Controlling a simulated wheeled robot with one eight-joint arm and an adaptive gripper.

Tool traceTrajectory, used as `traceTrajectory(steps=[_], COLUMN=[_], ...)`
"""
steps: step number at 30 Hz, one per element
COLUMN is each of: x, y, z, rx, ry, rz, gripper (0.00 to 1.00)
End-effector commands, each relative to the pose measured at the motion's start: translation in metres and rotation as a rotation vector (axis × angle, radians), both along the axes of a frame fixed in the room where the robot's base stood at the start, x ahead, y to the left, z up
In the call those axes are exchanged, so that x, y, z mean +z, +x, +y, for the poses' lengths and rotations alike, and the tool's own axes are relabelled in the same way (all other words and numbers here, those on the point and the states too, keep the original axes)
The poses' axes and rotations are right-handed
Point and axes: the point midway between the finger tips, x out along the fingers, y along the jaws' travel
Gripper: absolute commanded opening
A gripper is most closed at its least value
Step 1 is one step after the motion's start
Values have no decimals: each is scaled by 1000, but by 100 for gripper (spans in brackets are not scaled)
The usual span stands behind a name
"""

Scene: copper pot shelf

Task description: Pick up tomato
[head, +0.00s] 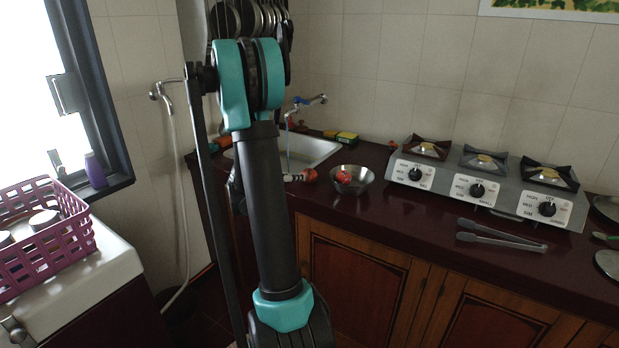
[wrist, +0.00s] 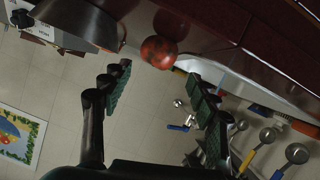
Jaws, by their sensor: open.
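A round red-orange tomato (wrist: 158,52) shows in the wrist view, just beyond and roughly between my fingertips. In the head view a tomato (head: 309,175) sits on the dark counter, left of a metal bowl (head: 365,186). Another red item (head: 344,177) lies inside that bowl. My gripper (wrist: 160,82) is open and empty, with its two dark green-padded fingers spread apart. No contact with the tomato is visible. In the head view my arm hides most of the gripper.
The bowl (wrist: 80,22) is close to one finger in the wrist view. The sink (head: 318,150) lies behind the tomato. A stove (head: 480,185) and tongs (head: 500,238) are to the right on the counter. A purple basket (head: 75,235) stands at left.

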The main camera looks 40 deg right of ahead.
Motion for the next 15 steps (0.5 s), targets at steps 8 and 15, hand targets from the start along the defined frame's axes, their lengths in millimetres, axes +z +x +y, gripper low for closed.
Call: traceTrajectory(steps=[8, 15], x=[-18, -22], y=[13, 17], z=[-43, -53], rx=[-2, 0], ry=[1, 1], rz=[1, 1], gripper=[60, 60])
